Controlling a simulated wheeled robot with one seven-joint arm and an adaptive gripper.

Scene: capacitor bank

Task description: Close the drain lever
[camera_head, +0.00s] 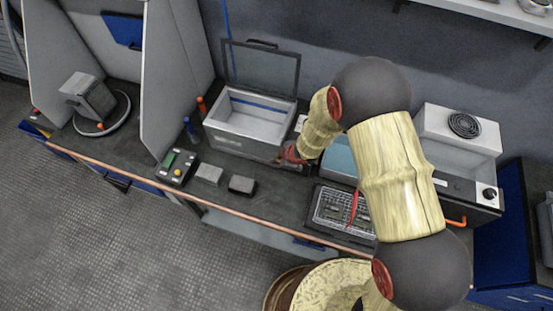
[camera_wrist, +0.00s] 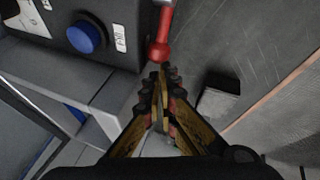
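In the head view my gripper (camera_head: 289,155) is low at the right front corner of an open-lidded grey tank (camera_head: 222,136). The lever cannot be made out clearly there.
A blue knob (camera_wrist: 86,38) sits on a dark panel left of the lever. In the head view, a control box (camera_head: 176,167) and small grey blocks (camera_head: 242,185) lie on the counter to the left. A wire rack (camera_head: 335,209) lies to the right. Another basin is partly behind my arm.

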